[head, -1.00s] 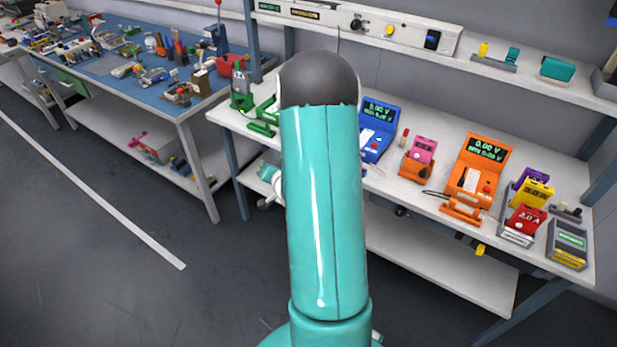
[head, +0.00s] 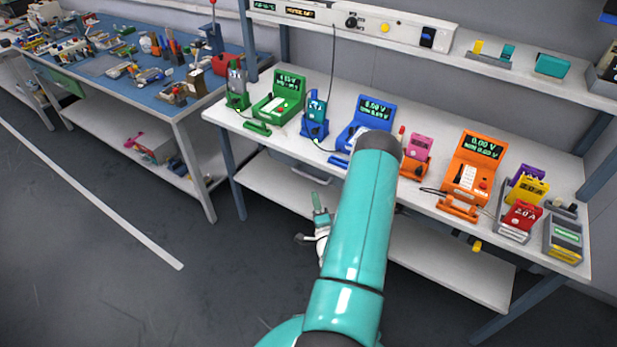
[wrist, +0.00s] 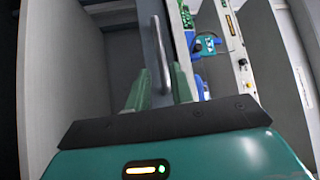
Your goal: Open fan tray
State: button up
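What looks like the fan tray front (wrist: 150,30) is a grey panel with a pale bar handle (wrist: 161,55) in the wrist view. In the head view, a grey handle (head: 308,177) shows under the front edge of the right bench. My gripper (wrist: 160,88) has two green fingers spread apart, with the handle's near end in the gap between them. I cannot tell whether the fingers touch it. In the head view my gripper (head: 320,201) is just below and in front of that handle, partly hidden by my teal arm.
The right bench top (head: 230,118) carries green, blue and orange meters (head: 470,175) and several small coloured units. A lower shelf (head: 275,190) lies beneath it. A blue-topped bench (head: 100,65) stands at the left. The floor (head: 90,260) in front is clear.

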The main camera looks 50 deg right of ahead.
aim_at(308, 175)
jog(key=x, duration=1.1)
jog(key=shift+a, duration=0.1)
grip_shut()
